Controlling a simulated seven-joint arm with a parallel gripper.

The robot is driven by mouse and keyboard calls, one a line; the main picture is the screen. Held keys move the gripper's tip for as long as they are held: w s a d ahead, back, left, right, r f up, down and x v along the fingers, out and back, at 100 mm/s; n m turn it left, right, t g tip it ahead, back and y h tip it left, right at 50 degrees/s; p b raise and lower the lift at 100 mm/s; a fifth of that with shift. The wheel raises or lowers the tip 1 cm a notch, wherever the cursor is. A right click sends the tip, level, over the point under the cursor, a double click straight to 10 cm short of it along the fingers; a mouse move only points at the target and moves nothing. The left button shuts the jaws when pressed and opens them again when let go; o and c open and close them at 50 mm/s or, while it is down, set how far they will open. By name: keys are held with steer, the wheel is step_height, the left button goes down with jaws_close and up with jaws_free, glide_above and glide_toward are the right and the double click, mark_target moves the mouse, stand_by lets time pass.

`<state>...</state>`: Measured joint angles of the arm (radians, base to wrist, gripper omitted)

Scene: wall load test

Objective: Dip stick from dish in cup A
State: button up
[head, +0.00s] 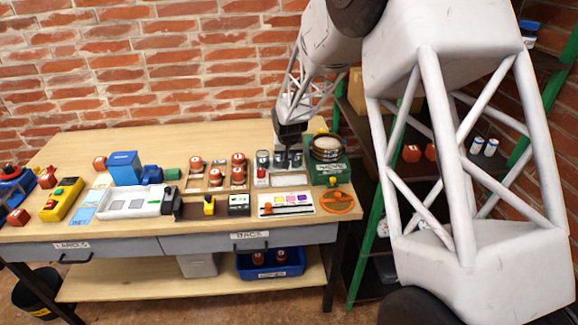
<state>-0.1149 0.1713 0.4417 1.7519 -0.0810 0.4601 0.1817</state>
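My gripper (289,156) reaches down at the right part of the workbench (225,145), over a row of small grey cups (263,157). It partly hides the cups behind it. The fingertips are small and dark, so I cannot tell whether they are open or shut, or whether a stick is between them. No letter is readable on the cups, so I cannot tell which is cup A. A small pale tray (289,180) lies just in front of the cups; it may be the dish. No stick can be made out in it.
A green box (329,172) with a round container (327,147) stands right of my gripper. A white card (287,203) and an orange wheel (337,202) lie at the front. Red-topped items (238,160) stand to the left. A shelf rack (372,200) is at right.

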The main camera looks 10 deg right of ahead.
steer(key=w+a+r, duration=0.6)
steer(key=w+a, duration=0.2)
steer(key=shift+w+a, duration=0.35)
steer(key=shift+w, duration=0.05)
steer(key=shift+r, duration=0.1)
steer(key=shift+f, duration=0.25)
steer(key=shift+f, duration=4.2)
steer(key=shift+s+f, duration=0.25)
steer(key=shift+f, duration=0.35)
step_height(320, 180, up, 8)
steer(key=shift+w, duration=0.25)
stand_by(0.5)
